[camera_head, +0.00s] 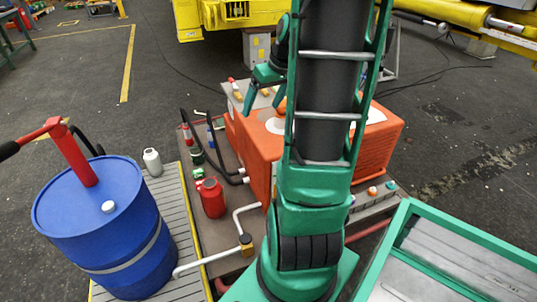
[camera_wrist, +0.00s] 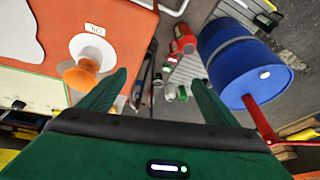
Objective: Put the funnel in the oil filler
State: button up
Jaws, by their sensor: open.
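An orange funnel (camera_wrist: 78,78) shows in the wrist view over a white round piece (camera_wrist: 93,44) marked OIL on top of the orange machine housing (camera_wrist: 135,35). The funnel looks seated at this oil filler, but how deep it sits cannot be told. In the head view the funnel (camera_head: 282,104) is partly hidden by my arm, above the white disc (camera_head: 274,126). My gripper (camera_wrist: 158,76) is open, with nothing between its fingers. The funnel lies outside the left finger in the wrist view. In the head view my gripper (camera_head: 263,97) is beside the funnel, to its left.
A blue drum (camera_head: 105,235) with a red pump stands at the left. A red can (camera_head: 212,198), a white bottle (camera_head: 152,162) and black hoses are near the housing. A green-framed bin (camera_head: 450,255) is at right front. Floor beyond the housing's right side is clear.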

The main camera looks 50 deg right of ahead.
jog(key=s+a+m+g, duration=0.3)
jog(key=s+a+g, duration=0.1)
jog(key=s+a, duration=1.3)
jog(key=shift+s+a+f+m+g, duration=0.2)
jog(key=shift+a+m+g, duration=0.1)
jog(key=shift+a, duration=0.1)
